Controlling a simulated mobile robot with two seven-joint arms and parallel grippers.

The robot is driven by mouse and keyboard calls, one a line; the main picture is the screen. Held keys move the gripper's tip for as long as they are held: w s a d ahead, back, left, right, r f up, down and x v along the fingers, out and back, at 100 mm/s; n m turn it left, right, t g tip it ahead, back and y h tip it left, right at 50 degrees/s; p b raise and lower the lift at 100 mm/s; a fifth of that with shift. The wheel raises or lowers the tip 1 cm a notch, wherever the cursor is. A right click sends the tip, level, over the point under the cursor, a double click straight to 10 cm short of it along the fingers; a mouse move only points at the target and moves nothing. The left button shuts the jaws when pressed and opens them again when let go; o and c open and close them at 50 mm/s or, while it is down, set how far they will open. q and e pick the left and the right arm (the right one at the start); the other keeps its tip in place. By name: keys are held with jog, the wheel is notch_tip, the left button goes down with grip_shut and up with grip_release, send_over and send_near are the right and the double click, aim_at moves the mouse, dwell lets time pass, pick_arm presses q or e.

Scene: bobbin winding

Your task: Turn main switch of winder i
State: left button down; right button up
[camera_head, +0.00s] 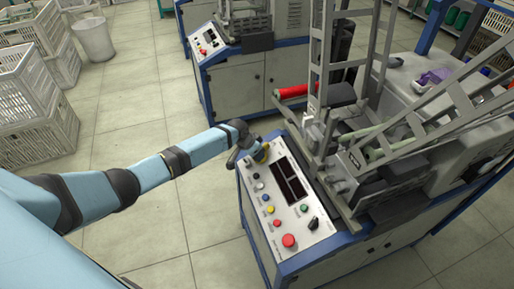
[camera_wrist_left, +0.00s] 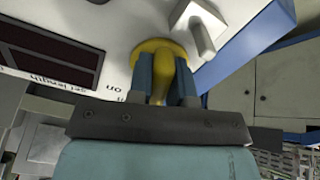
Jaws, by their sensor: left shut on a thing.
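The main switch (camera_wrist_left: 157,52) of the winder is a yellow round base with a yellow handle, set in the white control panel (camera_wrist_left: 90,22). My left gripper (camera_wrist_left: 167,75) is shut on the handle, one finger on each side of it. In the head view my left gripper (camera_head: 258,152) is at the far left corner of the nearer winder's panel (camera_head: 262,219), and it partly hides the switch. Printed words, "on" among them, show beside the switch in the left wrist view. My right gripper is not in view.
A grey lever-like part (camera_wrist_left: 201,33) stands close to the switch. The panel carries a dark display (camera_head: 290,180), several coloured buttons, a red knob (camera_head: 289,241) and a black rotary switch (camera_head: 313,223). A second winder (camera_head: 235,80) stands behind. White crates (camera_head: 28,120) are at left; open floor lies between.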

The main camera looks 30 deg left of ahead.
pick_arm(q)
jog(key=shift+r+n+p, duration=0.15)
jog(key=shift+n+p, duration=0.7)
jog(key=shift+n, duration=0.15)
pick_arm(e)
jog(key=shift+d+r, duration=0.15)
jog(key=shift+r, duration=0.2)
pick_arm(q)
jog(key=shift+f, duration=0.2)
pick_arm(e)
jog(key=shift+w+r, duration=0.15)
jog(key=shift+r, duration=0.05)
pick_arm(q)
jog(key=c, duration=1)
grip_release()
jog(key=shift+c, duration=0.2)
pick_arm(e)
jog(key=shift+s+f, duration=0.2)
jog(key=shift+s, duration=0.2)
